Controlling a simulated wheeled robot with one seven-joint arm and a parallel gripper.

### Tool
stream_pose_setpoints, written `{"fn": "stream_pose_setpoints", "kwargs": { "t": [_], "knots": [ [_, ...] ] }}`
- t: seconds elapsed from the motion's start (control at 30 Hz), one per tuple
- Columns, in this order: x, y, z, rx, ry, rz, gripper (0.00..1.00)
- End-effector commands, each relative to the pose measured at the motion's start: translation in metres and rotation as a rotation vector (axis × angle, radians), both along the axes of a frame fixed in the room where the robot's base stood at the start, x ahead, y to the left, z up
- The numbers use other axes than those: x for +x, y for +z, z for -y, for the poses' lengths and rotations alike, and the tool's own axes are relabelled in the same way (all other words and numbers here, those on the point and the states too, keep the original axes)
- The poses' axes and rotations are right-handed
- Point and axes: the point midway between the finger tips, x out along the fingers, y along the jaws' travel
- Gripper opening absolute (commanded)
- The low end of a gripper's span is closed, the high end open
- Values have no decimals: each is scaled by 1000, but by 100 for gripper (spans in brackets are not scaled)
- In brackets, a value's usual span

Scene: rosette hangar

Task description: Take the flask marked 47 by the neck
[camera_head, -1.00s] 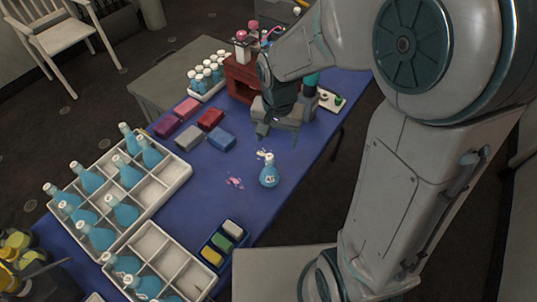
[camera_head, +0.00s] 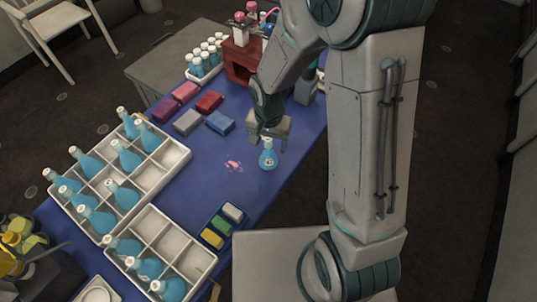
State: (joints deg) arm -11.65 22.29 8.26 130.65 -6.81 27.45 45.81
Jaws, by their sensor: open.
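A blue flask (camera_head: 268,159) stands upright on the blue table, apart from the crates. It has a pale label, too small to read now; a dark number on it looked like 47 a second ago. My gripper (camera_head: 267,142) is right above it, pointing down, with its fingers around or just beside the flask's neck. The jaws are open. The gripper body covers the top of the neck, and I cannot tell whether the fingers touch it.
White divided crates with blue flasks stand left (camera_head: 172,160) and front left (camera_head: 207,263). Coloured blocks (camera_head: 220,123), a tray of coloured pieces (camera_head: 212,238) and a pink splotch (camera_head: 233,165) lie nearby. A red box (camera_head: 240,62) stands behind.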

Motion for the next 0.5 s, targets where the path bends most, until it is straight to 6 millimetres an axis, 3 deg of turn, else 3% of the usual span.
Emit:
{"fn": "stream_pose_setpoints", "kwargs": {
  "t": [0.3,0.5],
  "knots": [
    [4,-37,0,0,0,-2,67],
    [4,-44,0,0,0,0,67]
  ]
}}
